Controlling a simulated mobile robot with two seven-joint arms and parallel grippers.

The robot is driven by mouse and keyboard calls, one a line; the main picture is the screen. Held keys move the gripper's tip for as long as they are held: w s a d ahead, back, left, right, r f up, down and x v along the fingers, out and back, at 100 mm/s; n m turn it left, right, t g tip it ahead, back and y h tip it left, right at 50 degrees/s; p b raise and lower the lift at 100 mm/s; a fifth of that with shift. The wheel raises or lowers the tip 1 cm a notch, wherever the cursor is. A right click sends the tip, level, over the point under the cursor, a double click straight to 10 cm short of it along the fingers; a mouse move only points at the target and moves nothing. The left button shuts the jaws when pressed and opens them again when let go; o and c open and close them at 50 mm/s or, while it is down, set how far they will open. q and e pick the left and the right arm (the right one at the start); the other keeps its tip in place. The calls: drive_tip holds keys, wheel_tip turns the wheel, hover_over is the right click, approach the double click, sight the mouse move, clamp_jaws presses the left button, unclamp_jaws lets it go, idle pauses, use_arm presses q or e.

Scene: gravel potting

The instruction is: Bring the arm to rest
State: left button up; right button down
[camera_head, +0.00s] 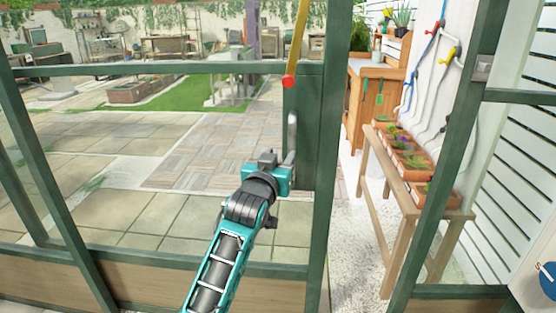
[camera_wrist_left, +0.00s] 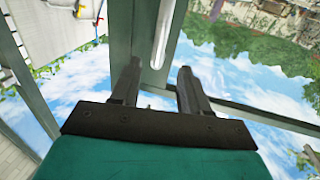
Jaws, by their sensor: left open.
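My left arm reaches up from the bottom of the head view to the green-framed door. Its teal and black left gripper (camera_head: 268,160) is beside the upright metal door handle (camera_head: 292,135) on the green door panel (camera_head: 310,125). In the left wrist view, the two dark fingers (camera_wrist_left: 157,75) stand apart with nothing clamped between them. The pale handle (camera_wrist_left: 163,35) shows beyond the fingertips, its lower end close to the gap between them. I cannot tell whether they touch. My right gripper is not in view.
A wooden bench (camera_head: 395,185) with terracotta planters (camera_head: 402,155) stands on the right beyond the frame. A wooden cabinet (camera_head: 368,95) is behind it. A yellow bar with a red end (camera_head: 288,82) hangs above the handle. Paving (camera_head: 150,215) lies beyond the glass.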

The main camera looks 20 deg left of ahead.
use_arm(q)
drive_tip(key=shift+s, duration=0.4)
